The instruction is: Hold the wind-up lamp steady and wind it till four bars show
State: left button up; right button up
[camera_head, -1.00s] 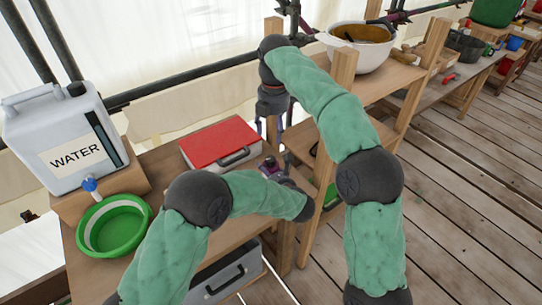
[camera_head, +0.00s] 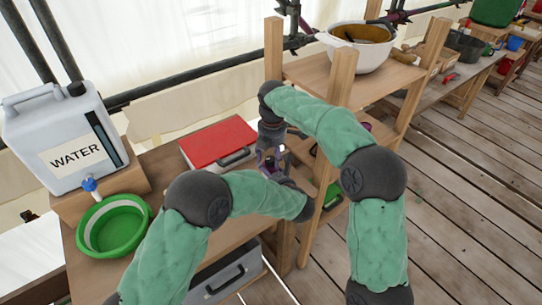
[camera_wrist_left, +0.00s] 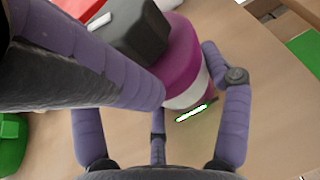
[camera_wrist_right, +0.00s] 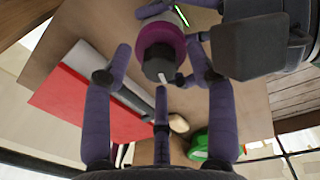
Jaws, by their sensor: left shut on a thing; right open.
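The wind-up lamp (camera_wrist_left: 183,55) is a purple and white cylinder on the wooden bench. A small lit white-green strip (camera_wrist_left: 190,113) shows near its white band; I cannot count its bars. In the right wrist view, the lamp (camera_wrist_right: 158,35) shows a dark grey cap with a small pale handle (camera_wrist_right: 165,78). My left gripper (camera_head: 270,168) is shut on the lamp's side; one finger is partly hidden. My right gripper (camera_wrist_right: 158,60) is open above the cap, its fingers on either side of it. In the head view the arms mostly hide the lamp.
A red-lidded case (camera_head: 218,142) lies close beside the lamp. A water jug (camera_head: 62,140) and a green basin (camera_head: 112,225) stand at the left. A wooden shelf post (camera_head: 338,85) rises close to my right arm. A white bowl (camera_head: 358,50) sits on the shelf.

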jog(key=shift+f, duration=0.2)
jog(key=shift+c, duration=0.3)
grip_shut()
jog(key=m, duration=0.4)
jog(key=shift+m, duration=2.1)
